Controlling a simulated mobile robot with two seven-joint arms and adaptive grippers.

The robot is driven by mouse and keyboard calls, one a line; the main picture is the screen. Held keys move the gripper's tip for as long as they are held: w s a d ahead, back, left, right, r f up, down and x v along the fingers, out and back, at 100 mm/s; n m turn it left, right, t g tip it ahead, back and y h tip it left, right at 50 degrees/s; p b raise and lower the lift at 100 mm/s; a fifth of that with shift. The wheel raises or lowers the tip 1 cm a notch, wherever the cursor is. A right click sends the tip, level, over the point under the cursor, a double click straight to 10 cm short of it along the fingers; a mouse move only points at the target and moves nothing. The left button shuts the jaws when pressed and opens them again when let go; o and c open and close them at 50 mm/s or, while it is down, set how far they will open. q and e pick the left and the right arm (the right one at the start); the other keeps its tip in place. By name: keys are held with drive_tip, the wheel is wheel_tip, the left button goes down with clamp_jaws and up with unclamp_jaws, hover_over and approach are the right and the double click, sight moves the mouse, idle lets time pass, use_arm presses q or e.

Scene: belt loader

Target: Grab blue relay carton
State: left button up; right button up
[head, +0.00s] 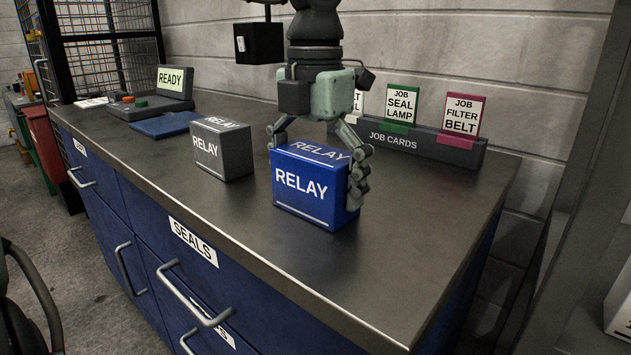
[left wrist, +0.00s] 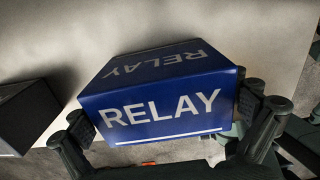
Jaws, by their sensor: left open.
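The blue relay carton (head: 310,191) stands upright on the dark metal counter top (head: 420,225), with RELAY in white on its front and top. My left gripper (head: 318,165) comes down over it from above, with one finger at each side of the carton. The left wrist view shows the carton (left wrist: 160,105) between the two open fingers, the right one very close to its side. Whether either finger touches it I cannot tell. A grey relay carton (head: 223,150) stands to the left of the blue one. My right gripper is not in view.
A job card rack (head: 415,142) stands behind on the right. A READY panel (head: 174,81) and a flat blue pad (head: 165,124) lie further left. The counter's right part is clear. Blue drawers with handles (head: 190,300) form its front.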

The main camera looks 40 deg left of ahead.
use_arm(q)
drive_tip(key=c, duration=0.9)
drive_tip(key=shift+r, duration=0.1)
